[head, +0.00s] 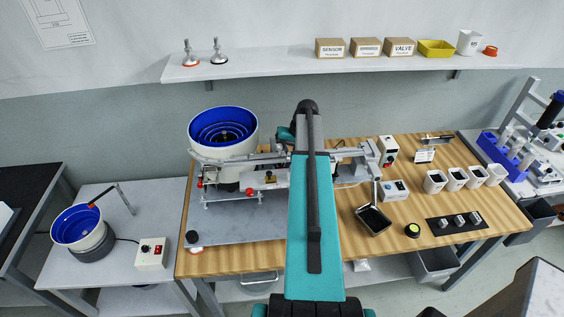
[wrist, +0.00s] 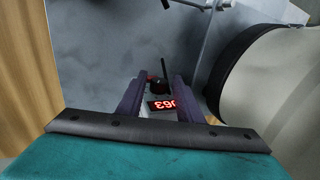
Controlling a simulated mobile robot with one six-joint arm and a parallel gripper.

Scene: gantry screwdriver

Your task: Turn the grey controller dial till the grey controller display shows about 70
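In the wrist view, the grey controller display (wrist: 162,105) shows red digits upside down; they read about 063. Its right end is partly covered by a finger. The dark dial (wrist: 158,87), with a red spot at its left, sits just beyond the display, between the fingertips. My gripper (wrist: 160,80) has its two dark fingers apart, one on each side of the dial. I cannot tell whether they touch it. In the head view, my arm hides the gripper, and I cannot make out the controller for sure.
A large pale bowl with a black rim (wrist: 240,60) stands close on the right in the wrist view. The wooden bench (head: 345,265) carries a blue-lined bowl feeder (head: 195,148), a black tray (head: 373,220) and several white cups. A shelf (head: 280,62) runs above.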

